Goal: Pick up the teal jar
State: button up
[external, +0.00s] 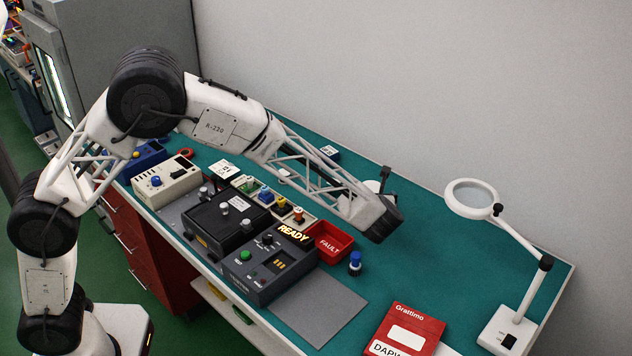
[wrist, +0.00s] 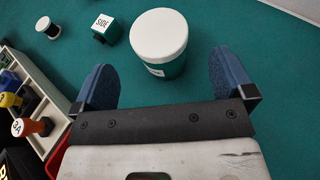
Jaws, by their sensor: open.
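The teal jar (wrist: 161,40) stands upright on the teal bench in the wrist view, with a wide white lid and a label low on its front. My gripper (wrist: 162,64) is open and empty. Its two blue fingers reach toward the jar, one to the left and one to the right, with clear gaps on both sides. The jar lies mostly ahead of the fingertips. In the external view the end of my arm hides most of the jar, and only a bit of white (external: 371,187) shows behind it.
A rack of coloured knobs (wrist: 38,105), a red FAULT bin (external: 333,243) and a magnifier lamp (external: 470,197) are nearby. The bench right of the jar is clear.

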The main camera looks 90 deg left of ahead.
aim_at(372, 187)
jog(key=shift+a, duration=0.1)
jog(key=shift+x, duration=1.2)
jog(key=shift+a+f, duration=0.1)
jog(key=shift+x, duration=2.5)
jog(key=shift+s+f, duration=0.1)
jog(key=shift+c, duration=0.3)
jog(key=c, duration=0.9)
